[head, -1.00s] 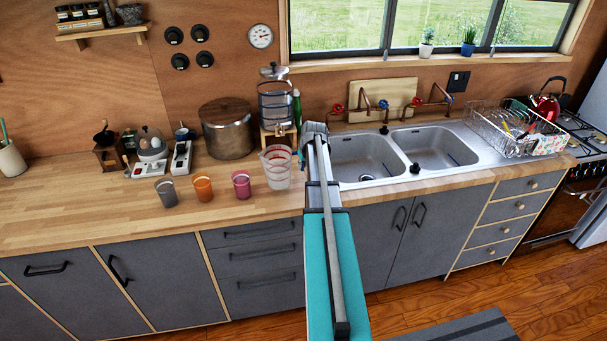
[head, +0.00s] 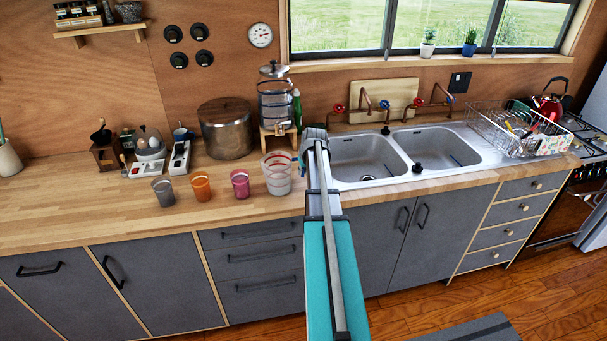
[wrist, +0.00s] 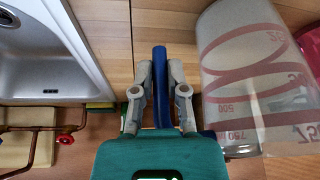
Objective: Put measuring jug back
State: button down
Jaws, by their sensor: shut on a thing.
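The measuring jug (head: 277,176) is clear with red markings and looks upright at the counter's front part, left of the sink. In the wrist view the jug (wrist: 240,75) fills the right side, beside the fingers. Its blue handle (wrist: 160,75) is between the fingers. My gripper (wrist: 160,70) is shut on this handle. In the head view my gripper is mostly hidden behind my arm. I cannot tell whether the jug's base touches the counter.
A pink cup (head: 240,184), an orange cup (head: 201,187) and a grey cup (head: 163,191) stand left of the jug. A water dispenser (head: 275,100) and a lidded pot (head: 226,130) stand behind. The double sink (head: 370,158) is right. The counter's left front (head: 70,220) is clear.

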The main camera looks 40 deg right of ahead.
jog(key=shift+f, duration=0.15)
jog(key=c, duration=0.7)
grip_release()
jog(key=shift+o, duration=0.2)
jog(key=shift+r, duration=0.2)
jog(key=p+v, duration=1.1)
jog(key=v, duration=0.1)
dwell(0.8)
